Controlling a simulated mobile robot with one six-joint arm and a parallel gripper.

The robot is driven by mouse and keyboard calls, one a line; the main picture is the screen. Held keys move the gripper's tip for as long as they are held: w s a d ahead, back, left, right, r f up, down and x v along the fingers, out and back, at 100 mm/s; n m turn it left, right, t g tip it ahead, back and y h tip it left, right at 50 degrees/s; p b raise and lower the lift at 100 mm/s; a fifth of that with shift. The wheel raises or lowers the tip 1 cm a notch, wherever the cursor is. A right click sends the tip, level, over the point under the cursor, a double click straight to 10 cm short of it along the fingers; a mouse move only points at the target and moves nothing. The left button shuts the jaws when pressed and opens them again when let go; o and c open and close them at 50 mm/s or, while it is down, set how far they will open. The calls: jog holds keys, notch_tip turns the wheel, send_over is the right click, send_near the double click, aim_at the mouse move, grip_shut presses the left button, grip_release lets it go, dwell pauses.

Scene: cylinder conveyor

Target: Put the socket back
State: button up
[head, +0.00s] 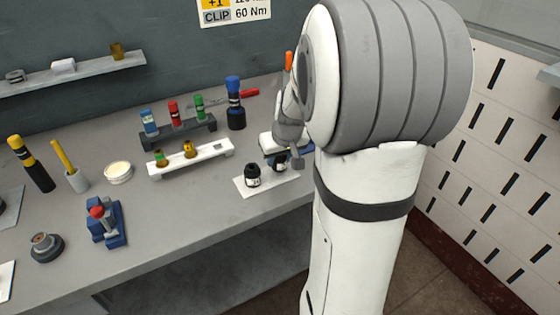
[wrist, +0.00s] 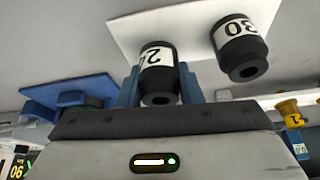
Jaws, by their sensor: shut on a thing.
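My gripper (wrist: 160,88) is shut on a black socket with a white label reading 24 (wrist: 158,72). Its two blue fingers stand on either side of that socket. In the head view the held socket (head: 279,163) shows beside my arm, at the right part of a white mat (head: 284,181). I cannot tell whether it touches the mat. A second black socket, labelled 30 (wrist: 240,50), stands beside it on the mat, apart from my fingers. It also shows in the head view (head: 252,176).
A white rack (head: 215,151) with green and yellow pieces is left of the mat. Behind it is a dark rack (head: 175,135) with blue, red and green pieces. A blue-based object (wrist: 70,92) is close to my gripper.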

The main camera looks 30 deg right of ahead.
jog(key=shift+f, duration=0.65)
jog(key=shift+f, duration=0.2)
jog(key=o, duration=1)
jog(key=shift+s+r, duration=0.1)
jog(key=shift+r, duration=0.4)
jog(key=v, duration=1.1)
jog(key=s+a+f, duration=0.1)
jog(key=s+a, duration=0.3)
jog(key=s, duration=0.1)
jog(key=s+a+f+g, duration=0.1)
jog(key=s+a+f, duration=0.1)
jog(key=s+a, duration=0.3)
jog(key=s+a+f+n+g, duration=0.1)
jog(key=s+a+f, duration=0.1)
jog(key=s+a, duration=0.2)
jog(key=shift+s+a+p, duration=0.3)
jog(key=shift+s+a, duration=0.05)
jog(key=shift+s, duration=0.1)
